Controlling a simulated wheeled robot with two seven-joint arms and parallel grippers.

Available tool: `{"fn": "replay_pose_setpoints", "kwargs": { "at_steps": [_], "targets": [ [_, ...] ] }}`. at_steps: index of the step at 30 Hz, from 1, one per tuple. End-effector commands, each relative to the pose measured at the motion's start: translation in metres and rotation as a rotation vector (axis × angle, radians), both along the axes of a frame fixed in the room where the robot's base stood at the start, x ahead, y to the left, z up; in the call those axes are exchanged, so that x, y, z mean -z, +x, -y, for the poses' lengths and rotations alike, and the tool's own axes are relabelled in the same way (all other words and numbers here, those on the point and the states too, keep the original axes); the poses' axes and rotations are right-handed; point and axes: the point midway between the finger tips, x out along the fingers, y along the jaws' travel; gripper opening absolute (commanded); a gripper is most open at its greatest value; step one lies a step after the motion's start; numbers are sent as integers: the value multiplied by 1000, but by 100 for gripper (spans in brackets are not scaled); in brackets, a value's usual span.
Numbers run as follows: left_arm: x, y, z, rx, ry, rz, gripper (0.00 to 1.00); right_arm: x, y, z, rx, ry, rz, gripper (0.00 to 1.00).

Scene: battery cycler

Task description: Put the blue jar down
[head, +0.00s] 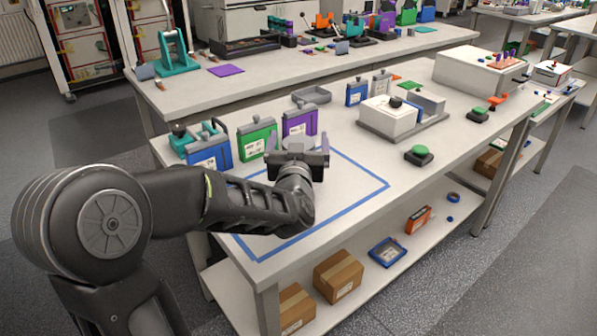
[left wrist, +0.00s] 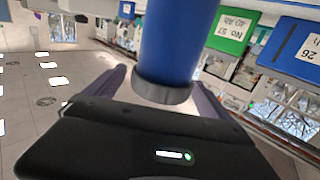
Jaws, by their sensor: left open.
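A blue cylindrical jar (left wrist: 170,45) with a grey band at one end shows in the left wrist view, between the two fingers of my left gripper (left wrist: 160,92). The fingers are apart on either side of it; I cannot tell whether either one touches it. In the head view my left gripper (head: 298,148) is over the far part of a blue tape outline (head: 330,219) on the table, and it hides the jar there. What the jar rests on cannot be seen. My right gripper is not in view.
Blue (head: 209,157), green (head: 256,139) and purple (head: 299,121) labelled cases stand behind and left of my left gripper. A grey tray (head: 311,96) is behind them. A green button (head: 419,153) and a white device (head: 388,118) are to the right. The outline's near part is bare.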

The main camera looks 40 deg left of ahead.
Motion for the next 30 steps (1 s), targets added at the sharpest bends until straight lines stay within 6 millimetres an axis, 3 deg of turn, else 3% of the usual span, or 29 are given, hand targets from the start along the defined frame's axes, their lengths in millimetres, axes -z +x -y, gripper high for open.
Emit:
{"fn": "replay_pose_setpoints", "kwargs": {
  "at_steps": [6,23,30],
  "targets": [
    [0,19,-12,0,-1,-1,94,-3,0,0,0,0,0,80],
    [0,20,-12,1,-1,-1,94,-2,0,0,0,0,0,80],
    [0,19,-12,1,0,0,76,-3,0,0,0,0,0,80]
  ]
}}
